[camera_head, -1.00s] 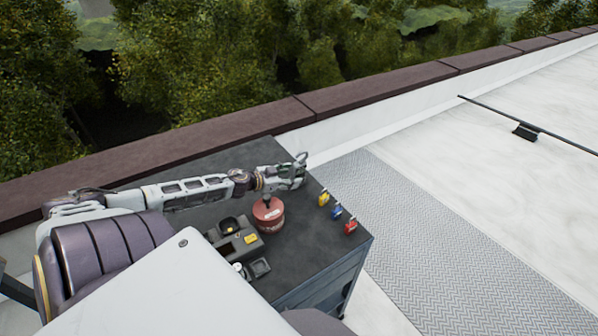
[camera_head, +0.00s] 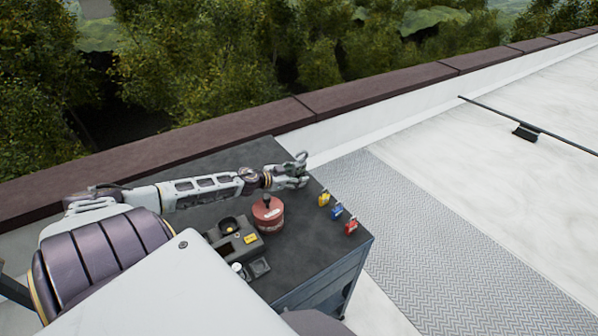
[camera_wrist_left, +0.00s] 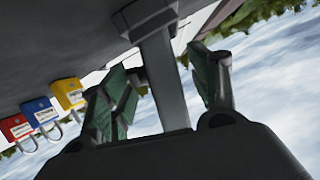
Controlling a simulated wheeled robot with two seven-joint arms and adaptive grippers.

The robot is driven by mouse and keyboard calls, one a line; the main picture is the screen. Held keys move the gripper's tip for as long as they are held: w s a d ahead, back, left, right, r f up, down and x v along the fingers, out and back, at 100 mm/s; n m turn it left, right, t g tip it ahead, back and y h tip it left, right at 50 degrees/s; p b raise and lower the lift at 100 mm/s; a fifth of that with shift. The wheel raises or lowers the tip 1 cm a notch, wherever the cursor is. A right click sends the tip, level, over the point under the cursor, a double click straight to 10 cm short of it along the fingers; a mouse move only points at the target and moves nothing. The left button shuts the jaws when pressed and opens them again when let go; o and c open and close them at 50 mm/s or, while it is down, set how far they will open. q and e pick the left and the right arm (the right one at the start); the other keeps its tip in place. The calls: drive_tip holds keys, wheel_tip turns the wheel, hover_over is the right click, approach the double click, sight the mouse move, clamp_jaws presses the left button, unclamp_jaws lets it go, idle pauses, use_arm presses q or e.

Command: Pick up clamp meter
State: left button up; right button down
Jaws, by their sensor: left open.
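My left gripper (camera_head: 298,172) is open above the far side of the dark cart top. In the left wrist view its green-padded fingers (camera_wrist_left: 165,95) stand apart, with a grey post-like piece (camera_wrist_left: 163,75) between them. I cannot tell whether that piece is part of the clamp meter or whether the fingers touch it. No clamp meter can be made out with certainty. A dark device (camera_head: 236,243) with a yellow label lies on the cart nearer to me, left of the red round can; I cannot tell if it is the meter. My right gripper is out of view.
The red can (camera_head: 268,214) stands near the gripper. Yellow (camera_head: 324,198), blue (camera_head: 337,211) and red (camera_head: 351,227) padlocks line the right edge of the cart top (camera_head: 305,250). A low parapet (camera_head: 215,125) runs behind. Grey matting lies to the right.

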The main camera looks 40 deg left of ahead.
use_arm(q)
drive_tip(key=shift+w+d+f, duration=0.1)
drive_tip(key=shift+w+f, duration=0.15)
drive_tip(key=shift+w, duration=0.35)
idle(0.3)
drive_tip(key=c, duration=1)
